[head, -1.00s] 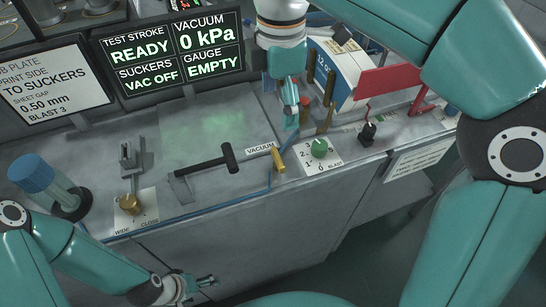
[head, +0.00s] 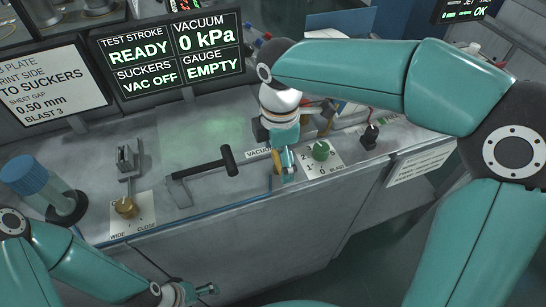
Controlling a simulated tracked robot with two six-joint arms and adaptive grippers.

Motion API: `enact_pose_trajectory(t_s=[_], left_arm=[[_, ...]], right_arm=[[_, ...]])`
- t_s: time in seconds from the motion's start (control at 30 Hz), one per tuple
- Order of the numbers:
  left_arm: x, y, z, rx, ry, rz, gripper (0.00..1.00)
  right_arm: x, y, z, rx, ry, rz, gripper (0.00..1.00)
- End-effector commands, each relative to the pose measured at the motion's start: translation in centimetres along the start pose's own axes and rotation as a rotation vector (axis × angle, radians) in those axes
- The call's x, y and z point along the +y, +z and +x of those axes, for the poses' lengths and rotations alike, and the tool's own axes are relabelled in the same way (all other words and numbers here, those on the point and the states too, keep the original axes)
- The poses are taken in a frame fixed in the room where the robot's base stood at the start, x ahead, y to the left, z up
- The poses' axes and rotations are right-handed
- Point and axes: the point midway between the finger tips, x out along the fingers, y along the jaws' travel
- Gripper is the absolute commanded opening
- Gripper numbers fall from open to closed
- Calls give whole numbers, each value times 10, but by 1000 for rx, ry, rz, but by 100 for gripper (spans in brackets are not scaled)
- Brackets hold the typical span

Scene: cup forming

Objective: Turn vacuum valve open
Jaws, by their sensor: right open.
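The vacuum valve (head: 276,169) shows as a small brass-yellow handle at the bench's front edge, beside the VACUUM label (head: 258,153). It is now partly hidden by my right gripper (head: 287,166). That gripper is open and points down at the valve, very close to it. I cannot tell whether they touch. The screen (head: 172,52) reads VACUUM 0 kPa, SUCKERS VAC OFF and GAUGE EMPTY. My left gripper (head: 209,289) is low in front of the bench, away from the valve, and its jaws are too small to judge.
A green BLAST knob (head: 321,151) sits just right of the valve, with a black knob (head: 370,136) beyond. A black T-handle lever (head: 207,167) lies to the left. A brass knob (head: 125,207) and blue-capped cylinder (head: 38,183) stand farther left.

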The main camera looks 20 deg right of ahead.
Motion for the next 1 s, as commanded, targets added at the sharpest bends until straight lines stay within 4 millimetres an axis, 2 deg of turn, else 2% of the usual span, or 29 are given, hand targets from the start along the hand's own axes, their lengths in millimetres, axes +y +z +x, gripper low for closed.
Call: enact_pose_trajectory(t_s=[0.17,0.2,0.53,0.57,0.7,1.0], left_arm=[[0,0,0,0,0,0,84],[0,0,0,0,0,0,84],[0,0,0,0,0,0,84],[1,1,0,-2,0,4,84],[0,0,0,0,0,0,84],[1,0,-2,0,0,0,84]], right_arm=[[0,0,0,0,0,0,90],[0,0,0,0,0,0,86],[0,0,0,0,0,0,31],[1,-17,0,-1,-1,-11,30],[0,-3,0,0,0,4,30],[0,2,-1,-5,1,95,30]])
